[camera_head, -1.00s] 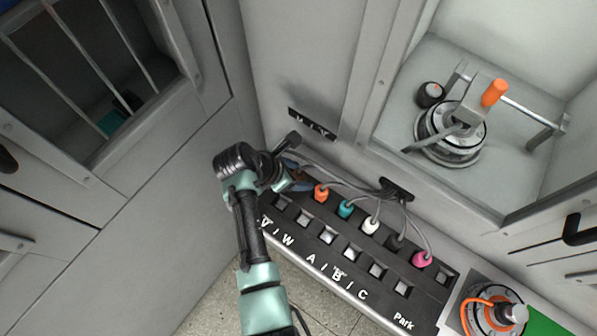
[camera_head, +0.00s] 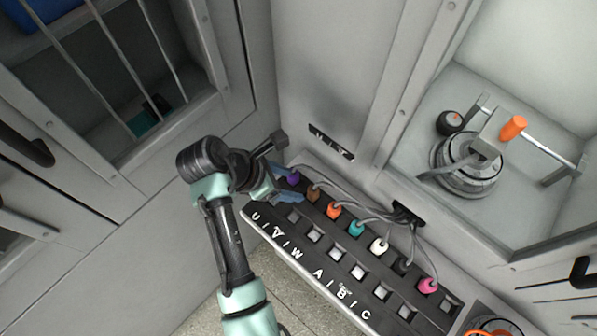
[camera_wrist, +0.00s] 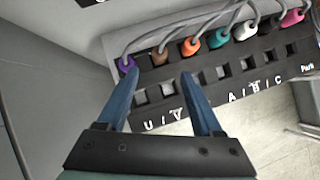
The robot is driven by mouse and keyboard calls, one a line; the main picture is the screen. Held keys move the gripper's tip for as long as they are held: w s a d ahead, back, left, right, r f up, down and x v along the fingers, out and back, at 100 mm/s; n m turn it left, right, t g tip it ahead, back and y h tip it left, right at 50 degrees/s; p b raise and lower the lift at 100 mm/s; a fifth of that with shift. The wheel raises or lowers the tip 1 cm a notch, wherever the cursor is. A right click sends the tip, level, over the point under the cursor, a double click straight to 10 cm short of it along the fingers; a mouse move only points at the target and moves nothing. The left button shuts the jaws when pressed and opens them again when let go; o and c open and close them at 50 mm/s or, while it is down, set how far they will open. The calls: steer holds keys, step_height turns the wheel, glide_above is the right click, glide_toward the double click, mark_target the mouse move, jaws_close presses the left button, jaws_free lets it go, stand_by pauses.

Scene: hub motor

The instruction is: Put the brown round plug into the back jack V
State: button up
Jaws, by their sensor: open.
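The brown plug (camera_head: 313,190) stands upright in the back row of the black jack panel (camera_head: 448,322), between a purple plug and an orange plug. A grey cable runs from it. It also shows in the wrist view (camera_wrist: 160,57). My gripper (camera_head: 292,197) is open and empty at the panel's left end. In the wrist view its two blue fingers (camera_wrist: 159,78) point at the panel, with the brown plug just beyond and between their tips. White letters, V among them, run along the panel's front edge. I cannot tell which hole is back jack V.
Purple (camera_head: 292,178), orange (camera_head: 334,210), teal (camera_head: 356,228), white (camera_head: 379,245), black (camera_head: 403,266) and pink (camera_head: 428,286) plugs share the row, their cables close above. Empty square holes line the front row. A small lettered black plate (camera_head: 331,142) is on the wall behind.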

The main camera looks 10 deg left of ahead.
steer(key=shift+a+r, duration=0.1)
steer(key=shift+r, duration=0.05)
steer(key=w+a+r+m+t+y, duration=0.1)
steer(key=w+r+m+t+y, duration=0.35)
steer(key=w+r, duration=0.7)
step_height(320, 180, up, 23)
steer(key=w+d+m+t, duration=0.2)
steer(key=m+t, duration=0.6)
steer(key=m, duration=0.1)
steer(key=s+d+r+m+t, duration=0.1)
steer(key=s+r+m+t, duration=0.2)
steer(key=r, duration=0.6)
steer(key=s+d+r+m+t, duration=0.2)
steer(key=s+r+m+t, duration=0.2)
steer(key=s+r, duration=0.4)
steer(key=s+d+r+m+t+y, duration=0.1)
steer(key=s+r+m+t, duration=0.3)
steer(key=r, duration=0.7)
steer(key=shift+s+d+r, duration=0.3)
steer(key=shift+s+r, duration=0.1)
steer(key=shift+s, duration=0.85)
steer(key=shift+t, duration=0.25)
